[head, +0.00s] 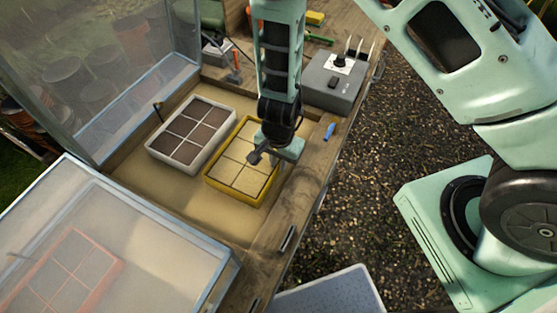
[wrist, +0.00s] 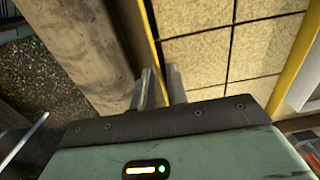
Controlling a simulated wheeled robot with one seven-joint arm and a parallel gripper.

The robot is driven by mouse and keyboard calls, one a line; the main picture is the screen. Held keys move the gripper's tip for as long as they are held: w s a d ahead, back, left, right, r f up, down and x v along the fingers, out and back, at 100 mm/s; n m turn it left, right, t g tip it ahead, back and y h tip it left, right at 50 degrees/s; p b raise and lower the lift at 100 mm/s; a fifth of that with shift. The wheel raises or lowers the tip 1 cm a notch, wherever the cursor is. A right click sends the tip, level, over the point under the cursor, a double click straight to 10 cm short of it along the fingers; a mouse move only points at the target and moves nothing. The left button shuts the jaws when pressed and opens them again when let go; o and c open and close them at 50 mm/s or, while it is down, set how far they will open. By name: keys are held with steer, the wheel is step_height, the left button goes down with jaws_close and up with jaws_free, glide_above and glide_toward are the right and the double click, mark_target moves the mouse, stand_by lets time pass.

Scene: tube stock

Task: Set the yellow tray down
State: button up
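The yellow tray (head: 209,178) is a rectangle with yellow walls and several pale, sandy cells. It lies level over the sandy floor of the cold frame, right of the white tray. I cannot tell whether its base touches the floor. My gripper (head: 272,156) is at its right wall. In the wrist view the two fingers of my gripper (wrist: 160,84) stand on either side of the yellow tray's wall (wrist: 154,50), close against it. My gripper hides part of that wall in the head view.
The white tray (head: 153,153) with dark soil cells stands close at left. A wooden edge (head: 285,207) borders the bed at right. Glazed lids (head: 130,60) rise behind; another (head: 205,262) covers a red tray (head: 110,275). A grey control box (head: 335,95) stands beyond. Sandy floor is free in front.

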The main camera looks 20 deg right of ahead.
steer(key=shift+o, duration=0.2)
steer(key=shift+r, duration=0.15)
step_height(320, 180, up, 12)
steer(key=p, duration=0.3)
steer(key=s+a+r+n+g+y, duration=0.2)
steer(key=s+a+r+n, duration=0.2)
steer(key=s+r+n, duration=0.55)
steer(key=s+d+r+n+t, duration=0.1)
steer(key=s+d+r+n, duration=0.1)
steer(key=r, duration=0.3)
steer(key=s+d+r+n+h, duration=0.1)
steer(key=s+d+r+n, duration=0.1)
steer(key=s+r+n, duration=0.3)
steer(key=shift+d+r+t+h, duration=0.3)
steer(key=shift+r+t, duration=0.05)
steer(key=shift+t, duration=0.05)
step_height(320, 180, down, 7)
steer(key=b, duration=0.6)
steer(key=shift+r, duration=0.2)
